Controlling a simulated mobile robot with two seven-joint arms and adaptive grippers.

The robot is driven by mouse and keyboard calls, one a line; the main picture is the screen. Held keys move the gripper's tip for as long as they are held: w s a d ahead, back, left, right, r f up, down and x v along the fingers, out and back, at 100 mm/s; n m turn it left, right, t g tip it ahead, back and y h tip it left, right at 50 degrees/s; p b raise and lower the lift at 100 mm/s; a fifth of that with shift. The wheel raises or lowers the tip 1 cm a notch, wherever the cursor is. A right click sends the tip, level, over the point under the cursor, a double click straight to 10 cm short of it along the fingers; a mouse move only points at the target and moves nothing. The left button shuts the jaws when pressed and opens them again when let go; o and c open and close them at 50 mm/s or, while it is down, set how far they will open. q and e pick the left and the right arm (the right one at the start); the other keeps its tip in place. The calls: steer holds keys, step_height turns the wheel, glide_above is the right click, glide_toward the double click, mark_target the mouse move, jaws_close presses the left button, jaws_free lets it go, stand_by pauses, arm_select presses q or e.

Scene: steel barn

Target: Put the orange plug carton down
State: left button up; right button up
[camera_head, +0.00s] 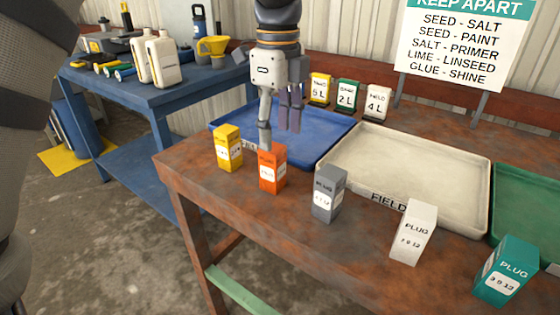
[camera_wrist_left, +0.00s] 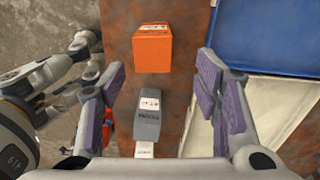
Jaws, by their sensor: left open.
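The orange plug carton (camera_head: 272,169) stands upright on the rusty brown table (camera_head: 290,228), near its front edge, between a yellow carton (camera_head: 229,148) and a grey carton (camera_head: 328,194). My left gripper (camera_head: 281,128) is open and empty, above and behind the orange carton in the head view. One finger overlaps the carton's top edge in the picture; I cannot tell whether they touch. In the left wrist view, the orange carton (camera_wrist_left: 153,48) lies beyond the spread fingers (camera_wrist_left: 161,85), and the grey carton (camera_wrist_left: 148,120) shows between them. My right gripper is not in view.
A white carton (camera_head: 413,232) and a teal carton (camera_head: 506,271) continue the front row. Behind are a blue tray (camera_head: 330,140), a cream FIELD tray (camera_head: 405,170) and a green tray (camera_head: 525,205). Small containers (camera_head: 347,95) stand at the back. A blue bench (camera_head: 150,95) holds bottles and tools.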

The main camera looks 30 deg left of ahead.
mark_target(273, 165)
arm_select(q)
steer(key=f, duration=0.8)
steer(key=shift+s+a+f, duration=0.15)
steer(key=shift+s+a, duration=0.25)
jaws_close()
